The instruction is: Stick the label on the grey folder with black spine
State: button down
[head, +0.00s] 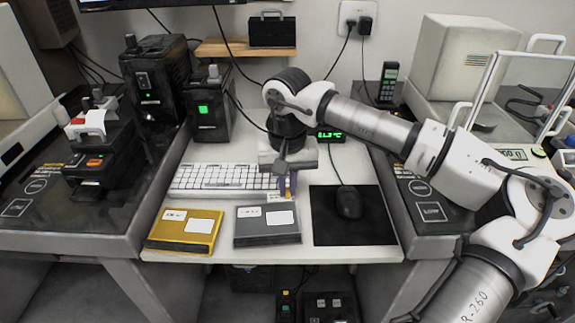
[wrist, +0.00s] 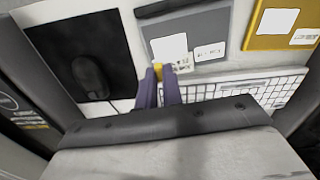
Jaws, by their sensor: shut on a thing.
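The grey folder (head: 268,226) lies flat at the front middle of the table, with a dark spine along its front edge. It bears a printed sticker and a white blank patch (head: 281,217); the patch also shows in the wrist view (wrist: 169,48). My gripper (head: 287,190) has purple fingers with yellow between the tips and is shut on a small white printed label (wrist: 180,68). The label is by the folder's far edge, overlapping the patch's lower edge in the wrist view. I cannot tell whether it touches the folder.
A yellow folder (head: 183,231) lies left of the grey one. A white keyboard (head: 215,180) is behind them. A black mat (head: 343,226) with a mouse (head: 348,203) is at the right.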

aim_at(288, 218)
jog(key=shift+w+f, duration=0.1)
jog(key=shift+w, duration=0.15)
jog(key=shift+s+f+b, duration=0.15)
jog(key=shift+f+b, duration=0.45)
jog(key=shift+f, duration=0.1)
jog(key=shift+f+b, duration=1.7)
jog(key=shift+f, duration=0.8)
jog(key=shift+b, duration=0.35)
jog(key=shift+s+f+b, duration=0.1)
jog(key=shift+f+b, duration=0.2)
jog(key=shift+b, duration=0.05)
dwell(1.4)
jog(key=c, duration=1.5)
grip_release()
jog(key=shift+r, duration=0.1)
